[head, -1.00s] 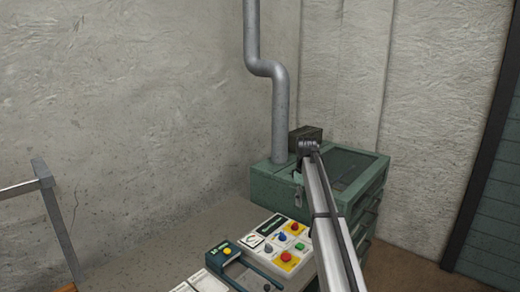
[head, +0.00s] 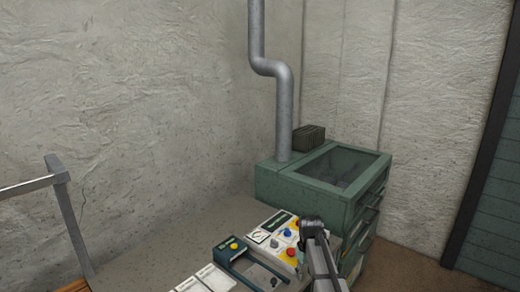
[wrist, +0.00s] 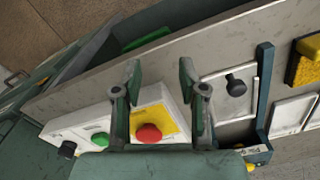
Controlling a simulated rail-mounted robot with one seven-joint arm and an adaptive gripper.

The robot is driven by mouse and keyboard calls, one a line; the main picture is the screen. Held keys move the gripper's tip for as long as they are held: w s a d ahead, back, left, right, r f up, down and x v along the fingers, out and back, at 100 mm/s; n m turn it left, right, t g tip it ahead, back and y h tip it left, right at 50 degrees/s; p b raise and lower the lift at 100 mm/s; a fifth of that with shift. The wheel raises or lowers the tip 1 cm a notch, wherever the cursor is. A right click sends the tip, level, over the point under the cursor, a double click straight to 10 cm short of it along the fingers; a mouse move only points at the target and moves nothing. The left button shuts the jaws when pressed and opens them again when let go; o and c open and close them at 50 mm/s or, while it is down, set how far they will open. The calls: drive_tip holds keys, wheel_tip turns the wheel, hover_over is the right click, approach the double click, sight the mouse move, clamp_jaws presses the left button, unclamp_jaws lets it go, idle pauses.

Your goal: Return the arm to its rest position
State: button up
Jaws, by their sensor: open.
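In the wrist view my gripper (wrist: 160,82) is open, with its two fingers apart and nothing between them. A control panel with a red button (wrist: 149,133) on a yellow plate and a green button (wrist: 100,139) lies beyond the fingers. In the head view my arm (head: 318,252) reaches up from the bottom edge over the right end of the control panel (head: 262,240). The fingers cannot be made out there.
A green cabinet (head: 285,187) with a dark glass top stands behind the panel, and a grey pipe (head: 284,110) rises from it. A dark box (head: 309,137) sits at its back. A metal frame (head: 72,225) stands at left. The wall bounds the back.

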drive_tip(key=s+f+m, duration=0.3)
drive_tip(key=s+f, duration=0.4)
drive_tip(key=s, duration=0.6)
drive_tip(key=s+f+m, duration=0.2)
drive_tip(key=s+f, duration=0.5)
drive_tip(key=s, duration=0.6)
drive_tip(key=s+f+g+b, duration=0.6)
drive_tip(key=s+f+b, duration=0.4)
drive_tip(key=s+f, duration=1.8)
drive_tip(key=shift+s+f+g, duration=0.2)
drive_tip(key=shift+f+g, duration=0.2)
